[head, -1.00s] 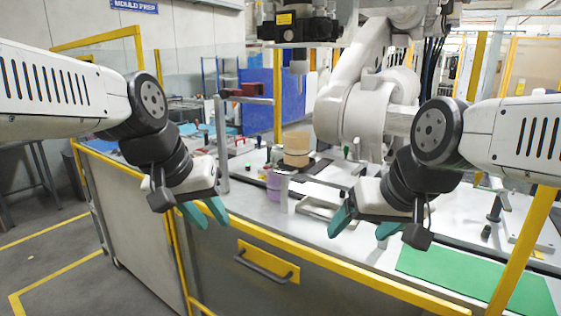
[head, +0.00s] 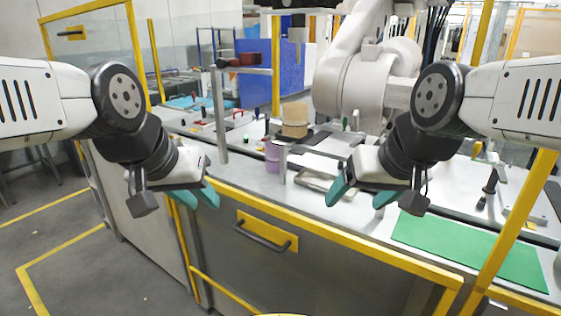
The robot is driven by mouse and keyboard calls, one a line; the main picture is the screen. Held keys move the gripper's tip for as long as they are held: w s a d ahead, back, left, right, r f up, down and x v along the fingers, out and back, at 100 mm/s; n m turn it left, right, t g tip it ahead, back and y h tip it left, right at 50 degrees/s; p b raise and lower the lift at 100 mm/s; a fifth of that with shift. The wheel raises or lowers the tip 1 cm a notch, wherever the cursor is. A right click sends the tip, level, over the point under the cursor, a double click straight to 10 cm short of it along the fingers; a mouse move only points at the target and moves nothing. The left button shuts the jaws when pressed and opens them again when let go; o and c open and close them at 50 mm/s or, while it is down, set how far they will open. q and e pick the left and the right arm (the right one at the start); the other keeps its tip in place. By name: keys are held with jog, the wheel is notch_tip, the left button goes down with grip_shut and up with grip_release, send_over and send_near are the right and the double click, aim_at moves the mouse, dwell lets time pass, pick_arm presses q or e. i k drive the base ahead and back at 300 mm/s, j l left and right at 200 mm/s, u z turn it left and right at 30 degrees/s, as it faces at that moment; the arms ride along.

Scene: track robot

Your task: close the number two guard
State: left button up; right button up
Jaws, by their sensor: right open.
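A yellow-framed clear guard (head: 136,55) stands at the upper left, with a yellow plate and dark handle (head: 72,33) on it. It looks swung out from the workbench. I can read no number on it. A grey lower panel (head: 330,270) closes the bench front and carries a dark bar handle (head: 262,236) on a yellow plate. My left gripper (head: 198,198) has teal fingers slightly apart and empty, in front of the bench's left edge, apart from the guard handle. My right gripper (head: 360,192) is open and empty, over the bench front.
A white robot arm (head: 365,85) stands behind. A yellow post (head: 515,220) rises at right. Floor at left (head: 45,245) is clear.

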aim_at(453, 282)
jog(key=k+l, duration=0.4)
jog(key=l, duration=0.15)
jog(key=k+l+u, duration=0.15)
jog(key=k+l, duration=0.3)
jog(key=l, duration=0.1)
